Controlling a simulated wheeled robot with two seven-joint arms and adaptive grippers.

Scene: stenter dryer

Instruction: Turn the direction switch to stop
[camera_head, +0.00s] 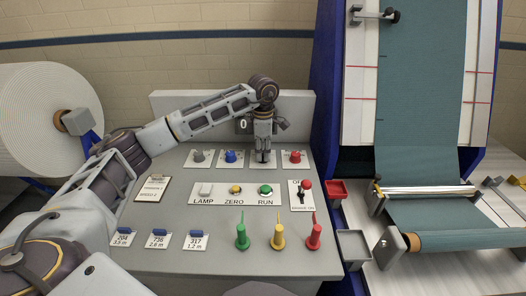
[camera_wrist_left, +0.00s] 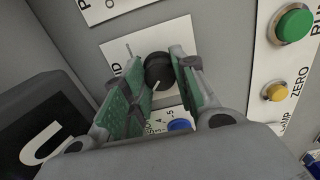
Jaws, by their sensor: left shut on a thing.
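The direction switch appears to be the round black knob (camera_wrist_left: 158,72) on a white label plate in the left wrist view. My left gripper (camera_head: 263,157) reaches down to the upper row of knobs on the grey console, between the blue knob and the red knob, and hides most of the black knob there. In the left wrist view its green-padded fingers stand on both sides of the black knob, shut on it. My right gripper is in neither view.
A grey knob (camera_head: 198,156), blue knob (camera_head: 231,156) and red knob (camera_head: 295,156) share the row. Below are LAMP, ZERO and RUN buttons (camera_head: 265,190) and a red-topped lever switch (camera_head: 305,185). Green, yellow and red pegs (camera_head: 278,238) stand in front.

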